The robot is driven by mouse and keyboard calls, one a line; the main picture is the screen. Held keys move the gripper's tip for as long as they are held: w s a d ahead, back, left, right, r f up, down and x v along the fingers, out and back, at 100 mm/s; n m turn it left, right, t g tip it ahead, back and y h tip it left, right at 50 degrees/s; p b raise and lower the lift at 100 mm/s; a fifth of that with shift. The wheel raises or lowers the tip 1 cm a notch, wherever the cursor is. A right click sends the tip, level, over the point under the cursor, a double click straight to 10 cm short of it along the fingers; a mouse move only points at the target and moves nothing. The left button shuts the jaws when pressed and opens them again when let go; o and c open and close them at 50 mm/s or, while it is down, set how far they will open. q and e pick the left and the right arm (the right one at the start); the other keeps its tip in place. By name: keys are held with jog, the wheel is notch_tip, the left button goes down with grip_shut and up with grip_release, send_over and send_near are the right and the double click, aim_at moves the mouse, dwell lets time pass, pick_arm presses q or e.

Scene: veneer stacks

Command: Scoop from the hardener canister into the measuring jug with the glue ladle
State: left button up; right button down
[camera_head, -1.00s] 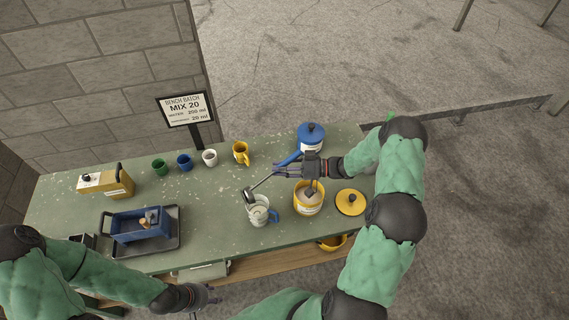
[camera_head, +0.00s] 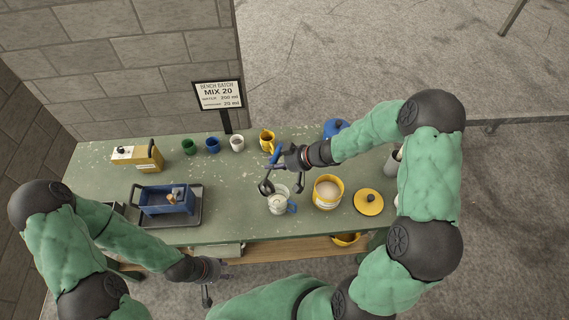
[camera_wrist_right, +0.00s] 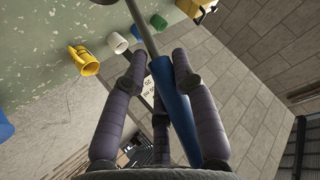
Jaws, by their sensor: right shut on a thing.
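My right gripper (camera_head: 288,160) is shut on the blue handle of the glue ladle, whose handle fills the middle of the right wrist view (camera_wrist_right: 173,105). The ladle's dark bowl (camera_head: 266,187) hangs at the upper left of the measuring jug (camera_head: 278,206), over or just beside its rim; I cannot tell which. The clear jug has a blue handle and stands near the front edge. The yellow hardener canister (camera_head: 327,203) stands open to its right, with pale contents. My left gripper (camera_head: 208,272) is in front of the bench, away from these things; its jaw state is unclear.
A yellow lid (camera_head: 368,201) lies right of the canister. A blue canister (camera_head: 336,128) stands behind, partly hidden by my right arm. A yellow jug (camera_head: 267,141) and small cups (camera_head: 213,145) line the back. A tray (camera_head: 187,219) holds a blue box at left.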

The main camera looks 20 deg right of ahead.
jog(key=a+b, duration=0.1)
jog(key=a+h, duration=0.1)
jog(key=a, duration=0.1)
jog(key=shift+r+n+h+b, duration=0.2)
jog(key=shift+n+h+b, duration=0.1)
jog(key=shift+b, duration=0.05)
jog(key=a+n+g+h+b, duration=0.1)
jog(key=a+n+h+b, duration=0.1)
jog(key=a+h, duration=0.5)
jog(key=shift+w+a, duration=0.3)
jog(key=shift+a, duration=1.15)
jog(key=shift+f, duration=0.1)
